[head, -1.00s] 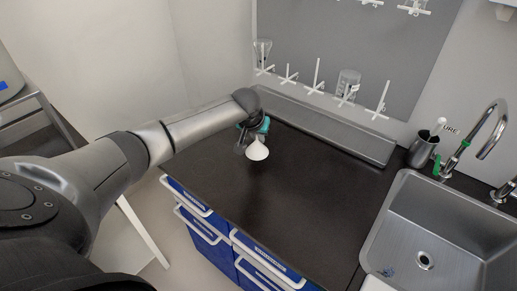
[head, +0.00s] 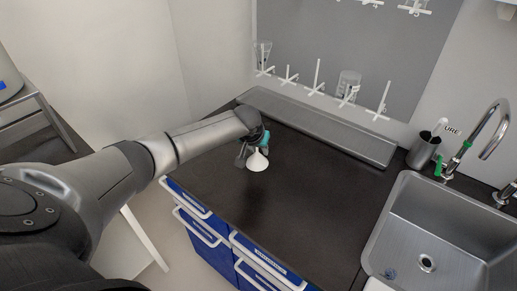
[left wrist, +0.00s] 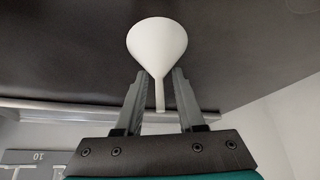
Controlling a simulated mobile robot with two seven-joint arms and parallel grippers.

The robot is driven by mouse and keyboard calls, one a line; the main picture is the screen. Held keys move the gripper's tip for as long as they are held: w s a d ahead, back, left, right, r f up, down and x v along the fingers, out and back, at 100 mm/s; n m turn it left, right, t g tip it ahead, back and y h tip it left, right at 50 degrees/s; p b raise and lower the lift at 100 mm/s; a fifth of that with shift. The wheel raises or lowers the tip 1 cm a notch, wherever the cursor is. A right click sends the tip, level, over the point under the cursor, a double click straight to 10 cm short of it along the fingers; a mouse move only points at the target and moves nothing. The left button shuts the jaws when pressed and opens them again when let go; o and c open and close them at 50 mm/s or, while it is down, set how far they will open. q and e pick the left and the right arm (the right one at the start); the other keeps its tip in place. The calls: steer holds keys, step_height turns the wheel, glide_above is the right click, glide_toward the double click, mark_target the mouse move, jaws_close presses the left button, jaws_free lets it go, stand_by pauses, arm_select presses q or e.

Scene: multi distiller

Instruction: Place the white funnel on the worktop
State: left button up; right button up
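The white funnel (head: 257,162) is at the dark worktop (head: 290,200), near its left end, wide mouth down and stem up. It seems to rest on the surface. My left gripper (head: 253,152) is right above and around the funnel's stem. In the left wrist view, the funnel (left wrist: 157,42) shows its cone beyond the fingertips and its stem between the two fingers (left wrist: 159,75). Gaps show between the stem and both fingers, so the gripper looks open. My right gripper is not in view.
A steel sink (head: 440,230) with a tap (head: 485,135) is at the right. A grey cup (head: 423,150) stands beside it. A pegboard (head: 350,50) with a glass beaker (head: 348,84) is behind. Blue drawers (head: 215,245) are below the front edge. The middle worktop is clear.

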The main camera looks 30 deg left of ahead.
arm_select(q)
steer(key=shift+s+r, duration=0.15)
steer(key=shift+r, duration=0.35)
steer(key=p+v, duration=0.3)
steer(key=v, duration=0.8)
steer(key=shift+d, duration=0.15)
